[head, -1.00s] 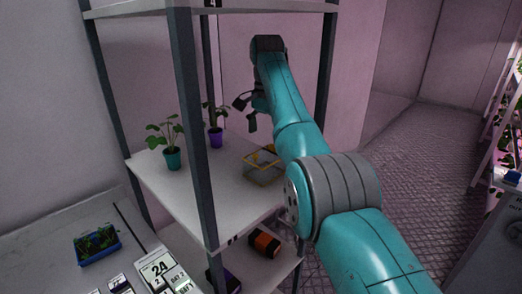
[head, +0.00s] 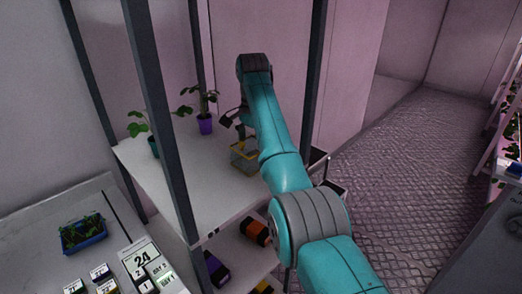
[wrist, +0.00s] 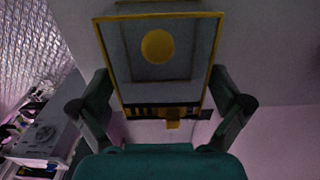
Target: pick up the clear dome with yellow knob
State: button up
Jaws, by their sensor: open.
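The clear dome (head: 243,160) is a see-through box with yellow edges, standing on the white shelf in the head view. In the wrist view the clear dome (wrist: 190,70) fills the upper middle, with its round yellow knob (wrist: 158,46) facing me. My gripper (head: 236,124) is just above the dome in the head view. In the wrist view my gripper (wrist: 161,78) is open, with one dark finger on each side of the dome's near part. Nothing is held. My arm hides part of the dome's right side in the head view.
A purple-potted plant (head: 205,124) and a teal-potted plant (head: 153,146) stand on the same shelf (head: 190,185). A dark shelf post (head: 165,130) rises in front. A lower shelf holds an orange-and-black item (head: 256,231). A table with a blue tray (head: 83,238) stands at left.

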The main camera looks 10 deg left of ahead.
jog(key=shift+a+f, duration=0.1)
jog(key=shift+f, duration=0.8)
jog(key=c, duration=0.9)
